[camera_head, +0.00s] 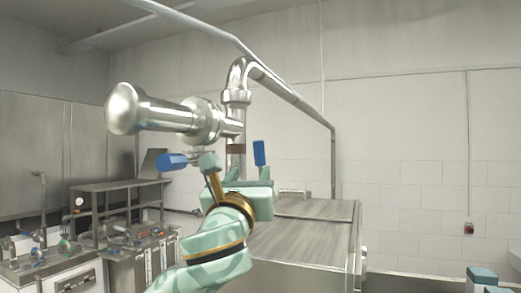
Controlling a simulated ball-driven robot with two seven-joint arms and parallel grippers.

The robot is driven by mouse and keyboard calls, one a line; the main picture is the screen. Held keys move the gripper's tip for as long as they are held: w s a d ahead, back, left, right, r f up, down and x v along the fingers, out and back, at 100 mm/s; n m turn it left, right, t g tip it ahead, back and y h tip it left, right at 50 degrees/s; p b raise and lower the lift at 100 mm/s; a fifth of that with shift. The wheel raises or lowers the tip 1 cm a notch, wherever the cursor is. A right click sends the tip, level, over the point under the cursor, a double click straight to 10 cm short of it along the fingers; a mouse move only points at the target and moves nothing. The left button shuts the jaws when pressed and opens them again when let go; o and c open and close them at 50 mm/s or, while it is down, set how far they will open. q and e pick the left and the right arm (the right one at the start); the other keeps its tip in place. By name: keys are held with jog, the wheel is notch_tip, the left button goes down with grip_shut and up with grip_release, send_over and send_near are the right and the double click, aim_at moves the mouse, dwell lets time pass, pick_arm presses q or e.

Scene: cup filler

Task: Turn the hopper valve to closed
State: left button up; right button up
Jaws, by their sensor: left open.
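The silver pipework with the valve body (205,120) stands in front of me, with a large rounded metal end at its left. A blue rounded handle (172,161) lies roughly level just below it, pointing left. My left gripper (248,168) is green, points up and is open below the pipe's brown band. A blue upright piece (259,152) shows at its right finger; I cannot tell whether it is a fingertip or part of the valve. Contact between gripper and valve is unclear.
A steel cabinet (305,245) stands behind my left arm. Steel machines with taps (50,265) and a shelf frame (115,190) stand at the left. A pipe runs up along the wall.

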aim_at(259, 155)
pick_arm(q)
jog(key=p+x, duration=0.2)
jog(key=x, duration=0.3)
jog(key=p+x, duration=0.2)
jog(key=x, duration=0.4)
jog(key=shift+w+r+p, duration=0.2)
jog(key=shift+r+p, duration=0.15)
jog(key=shift+w+d+r, duration=0.1)
jog(key=shift+w, duration=0.5)
